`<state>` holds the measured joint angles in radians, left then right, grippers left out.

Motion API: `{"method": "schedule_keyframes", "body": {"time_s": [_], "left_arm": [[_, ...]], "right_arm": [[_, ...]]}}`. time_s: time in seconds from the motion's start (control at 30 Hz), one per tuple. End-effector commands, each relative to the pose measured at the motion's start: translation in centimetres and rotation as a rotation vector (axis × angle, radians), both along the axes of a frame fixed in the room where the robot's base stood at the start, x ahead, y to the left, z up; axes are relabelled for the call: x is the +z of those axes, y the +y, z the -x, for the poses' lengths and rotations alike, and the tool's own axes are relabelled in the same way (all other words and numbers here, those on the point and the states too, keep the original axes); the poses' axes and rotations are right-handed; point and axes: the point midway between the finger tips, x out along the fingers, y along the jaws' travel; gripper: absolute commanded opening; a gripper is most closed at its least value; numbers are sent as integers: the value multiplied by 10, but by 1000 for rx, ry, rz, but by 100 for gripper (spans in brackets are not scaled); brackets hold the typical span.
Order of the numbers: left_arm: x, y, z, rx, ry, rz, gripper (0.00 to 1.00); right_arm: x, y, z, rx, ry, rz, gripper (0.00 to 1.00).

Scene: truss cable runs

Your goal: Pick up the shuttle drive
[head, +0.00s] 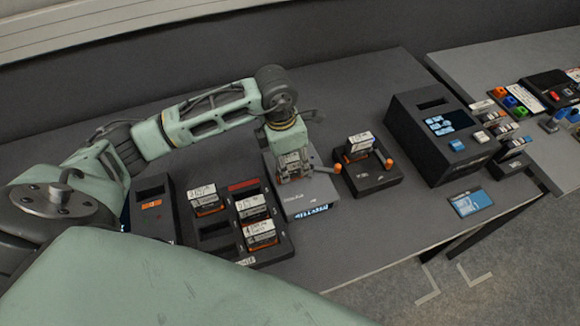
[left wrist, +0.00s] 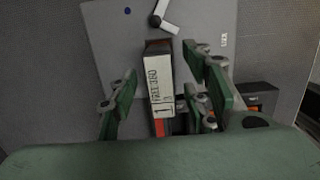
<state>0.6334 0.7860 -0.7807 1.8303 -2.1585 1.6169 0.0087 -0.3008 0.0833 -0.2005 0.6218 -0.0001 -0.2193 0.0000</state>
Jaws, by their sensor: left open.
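My left gripper (head: 290,172) is low over the grey flat-topped unit (head: 310,203) in the middle of the table. In the left wrist view its two green-padded fingers (left wrist: 163,88) are apart. A black drive (left wrist: 159,95) with a white label and an orange-red end stands between them, with a gap on each side. Its label is too small to read surely, so I cannot confirm that it is the shuttle drive. In the head view the gripper mostly hides this drive. My right gripper is not in view.
A black rack (head: 270,254) with several labelled drives stands left of the grey unit. A black dock (head: 372,181) with orange knobs and a drive (head: 359,142) stands close on its right. A large dark box (head: 428,140) with a screen is farther right. The table's back is clear.

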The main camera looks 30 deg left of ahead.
Motion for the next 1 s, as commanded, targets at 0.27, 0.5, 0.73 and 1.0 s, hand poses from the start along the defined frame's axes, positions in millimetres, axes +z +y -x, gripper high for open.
{"method": "schedule_keyframes", "body": {"time_s": [0.27, 0.5, 0.73, 1.0], "left_arm": [[-4, -1, 0, -1, -1, 1, 43], [-4, -1, 0, -1, -1, 1, 22], [-3, -1, 0, -1, -1, 1, 2], [-2, -1, -1, -1, -3, 1, 0]], "right_arm": [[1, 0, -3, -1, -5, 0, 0], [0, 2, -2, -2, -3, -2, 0], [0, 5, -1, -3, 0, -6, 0], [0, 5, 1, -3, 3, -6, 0]]}}
